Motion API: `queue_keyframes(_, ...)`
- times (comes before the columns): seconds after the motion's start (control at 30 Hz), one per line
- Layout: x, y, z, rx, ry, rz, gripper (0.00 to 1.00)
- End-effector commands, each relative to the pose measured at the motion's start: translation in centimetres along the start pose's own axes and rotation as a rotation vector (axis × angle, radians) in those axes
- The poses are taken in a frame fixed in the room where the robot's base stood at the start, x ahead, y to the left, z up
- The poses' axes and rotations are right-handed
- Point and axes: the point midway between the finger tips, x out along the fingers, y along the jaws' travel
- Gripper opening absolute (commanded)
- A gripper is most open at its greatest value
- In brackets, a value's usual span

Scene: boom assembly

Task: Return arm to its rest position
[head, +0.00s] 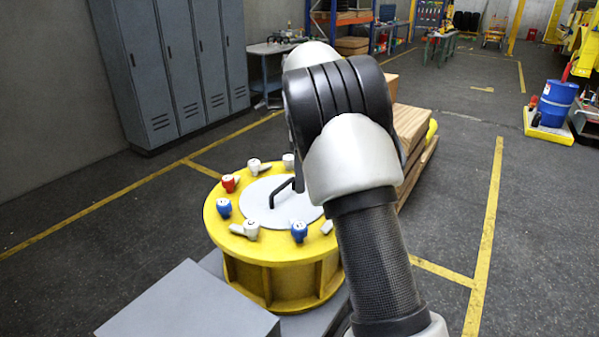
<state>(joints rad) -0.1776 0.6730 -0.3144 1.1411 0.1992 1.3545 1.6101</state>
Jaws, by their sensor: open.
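My arm rises from the bottom right of the head view to a large black and light-grey joint near the top middle. In front of the arm's left side stands a round yellow drum-like fixture (262,250) with a ribbed side. Around the rim are a red knob (230,183), blue knobs (299,231) and several white ones (250,229). My arm hides the fixture's right side.
A grey flat-topped box (190,310) is at the near left. Stacked wooden beams (412,125) lie behind my arm. Grey lockers (170,65) line the left wall. A blue barrel (556,103) stands at the right. The floor at right and left is clear.

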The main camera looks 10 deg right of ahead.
Motion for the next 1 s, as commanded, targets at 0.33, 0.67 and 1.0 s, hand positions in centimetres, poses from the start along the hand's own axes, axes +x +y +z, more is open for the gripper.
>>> queue_keyframes(0.33, -0.5, 0.2, -0.1, -0.012, -0.004, -0.005, 0.55)
queue_keyframes(0.67, -9.3, 9.3, -2.5, -0.459, -0.058, -0.153, 0.55)
queue_keyframes(1.0, -12.6, 24.8, -4.1, -1.174, 0.093, -0.365, 0.55)
